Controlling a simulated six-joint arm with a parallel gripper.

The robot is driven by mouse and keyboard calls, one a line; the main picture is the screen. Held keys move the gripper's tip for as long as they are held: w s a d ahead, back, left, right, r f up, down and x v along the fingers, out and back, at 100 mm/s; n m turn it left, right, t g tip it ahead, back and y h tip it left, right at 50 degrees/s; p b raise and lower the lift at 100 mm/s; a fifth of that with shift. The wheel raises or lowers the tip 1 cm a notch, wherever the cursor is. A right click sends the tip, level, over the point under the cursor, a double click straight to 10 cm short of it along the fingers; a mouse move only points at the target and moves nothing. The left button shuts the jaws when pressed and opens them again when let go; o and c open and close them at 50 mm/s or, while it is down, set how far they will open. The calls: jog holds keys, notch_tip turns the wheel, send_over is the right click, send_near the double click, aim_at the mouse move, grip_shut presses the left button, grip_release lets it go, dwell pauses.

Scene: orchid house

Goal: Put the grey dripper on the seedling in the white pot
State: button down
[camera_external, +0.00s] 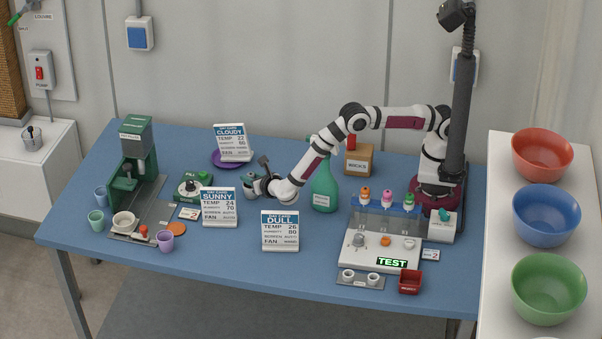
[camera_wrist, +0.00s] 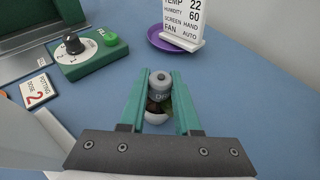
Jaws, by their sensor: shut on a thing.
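My gripper (camera_wrist: 159,82) has teal fingers, shut on the grey dripper (camera_wrist: 159,87), a small grey cylinder with a dark knob and partly readable lettering.
Cards stand close by: CLOUDY (camera_external: 233,142) on a purple plate (camera_external: 217,160), SUNNY (camera_external: 220,206) and DULL (camera_external: 280,230). A green dial box (camera_external: 193,188) is left, a green bottle (camera_external: 325,190) right. A test stand (camera_external: 380,252) and red box (camera_external: 411,281) are further right.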

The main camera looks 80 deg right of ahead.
jog(key=shift+f, duration=0.1)
jog(key=c, duration=0.6)
grip_release()
jog(key=v, duration=1.2)
